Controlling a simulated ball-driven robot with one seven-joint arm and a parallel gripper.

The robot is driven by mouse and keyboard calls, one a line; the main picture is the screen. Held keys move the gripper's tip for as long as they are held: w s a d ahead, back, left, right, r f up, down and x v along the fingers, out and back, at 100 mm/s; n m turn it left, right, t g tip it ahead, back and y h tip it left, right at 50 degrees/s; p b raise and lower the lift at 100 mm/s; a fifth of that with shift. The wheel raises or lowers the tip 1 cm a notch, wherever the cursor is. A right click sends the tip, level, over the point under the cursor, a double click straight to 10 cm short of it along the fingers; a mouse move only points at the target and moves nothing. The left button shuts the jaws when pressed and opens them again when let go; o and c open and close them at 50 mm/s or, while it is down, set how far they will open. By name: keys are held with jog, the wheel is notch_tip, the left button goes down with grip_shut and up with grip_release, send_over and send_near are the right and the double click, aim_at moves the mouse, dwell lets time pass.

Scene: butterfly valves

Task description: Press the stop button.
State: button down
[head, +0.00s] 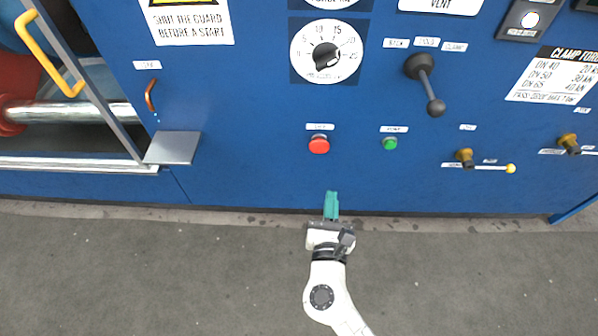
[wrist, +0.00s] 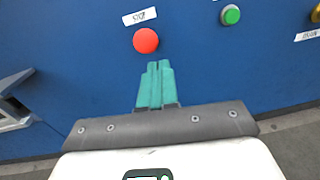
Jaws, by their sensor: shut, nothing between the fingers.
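The stop button is a round red button (head: 319,145) on the blue panel, under a small white label. It also shows in the wrist view (wrist: 146,40), just above and slightly left of my fingertips. My gripper (head: 331,194) has teal fingers, shut with nothing between them. In the head view it is below the red button and apart from it. In the wrist view the fingertips (wrist: 158,64) point toward the panel, just below the button. I cannot tell the exact gap to the panel.
A green button (head: 390,144) is right of the red one. A black-knobbed lever (head: 425,84), a dial (head: 327,52) and brass valves (head: 465,156) are around them. A grey ledge (head: 173,148) juts out at left. The grey floor (head: 180,280) is clear.

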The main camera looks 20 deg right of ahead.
aim_at(319, 148)
jog(key=a, duration=0.1)
jog(key=a+f+n+y, duration=0.1)
jog(key=shift+w+a+n, duration=0.15)
jog(key=shift+a+n, duration=0.15)
jog(key=b+x, duration=0.1)
jog(key=x, duration=0.6)
jog(key=b+x, duration=0.2)
jog(key=x, duration=0.5)
jog(key=shift+r+b, duration=0.2)
jog(key=shift+b, duration=0.1)
jog(key=shift+w, duration=0.1)
